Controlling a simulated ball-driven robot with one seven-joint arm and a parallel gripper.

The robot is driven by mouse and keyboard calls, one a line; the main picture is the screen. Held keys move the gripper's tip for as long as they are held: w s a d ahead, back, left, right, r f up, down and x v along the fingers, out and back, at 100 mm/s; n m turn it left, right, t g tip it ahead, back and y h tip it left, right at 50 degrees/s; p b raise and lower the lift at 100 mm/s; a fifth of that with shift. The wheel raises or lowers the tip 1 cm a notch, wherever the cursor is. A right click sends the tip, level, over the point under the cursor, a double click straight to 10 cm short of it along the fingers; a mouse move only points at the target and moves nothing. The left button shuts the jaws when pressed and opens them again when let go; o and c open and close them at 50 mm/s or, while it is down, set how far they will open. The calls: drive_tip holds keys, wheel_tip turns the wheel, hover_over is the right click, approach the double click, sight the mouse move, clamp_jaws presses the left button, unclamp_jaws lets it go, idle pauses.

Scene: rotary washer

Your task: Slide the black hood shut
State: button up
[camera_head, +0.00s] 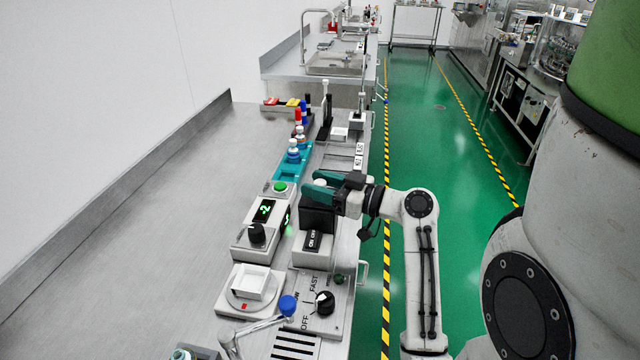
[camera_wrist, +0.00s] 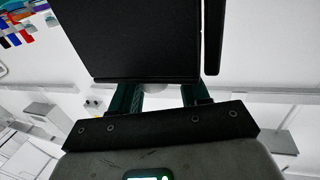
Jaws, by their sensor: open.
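The black hood (camera_head: 318,218) is a dark box on a light grey unit with an on/off switch (camera_head: 313,240), near the middle of the head view. In the wrist view the hood (camera_wrist: 140,40) fills the upper middle as a flat black face, with a narrow black strip to its right. My gripper (camera_head: 322,184) has teal fingers and is at the top of the hood. The fingers also show in the wrist view (camera_wrist: 160,97), spread apart. A pale rounded piece (camera_wrist: 155,87) shows between them, partly hidden by the hood. Contact with it is unclear.
A display box with a green readout (camera_head: 263,210) and a black knob stands left of the hood. In front are a turntable with a white tray (camera_head: 250,284) and a FAST/OFF dial (camera_head: 324,302). A teal rack (camera_head: 290,165) stands behind. The steel bench (camera_head: 150,220) is clear at left.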

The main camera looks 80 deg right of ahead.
drive_tip(key=shift+o, duration=0.7)
drive_tip(key=shift+s, duration=0.25)
drive_tip(key=s+a+b, duration=0.2)
drive_tip(key=s, duration=0.8)
drive_tip(key=shift+s, duration=0.1)
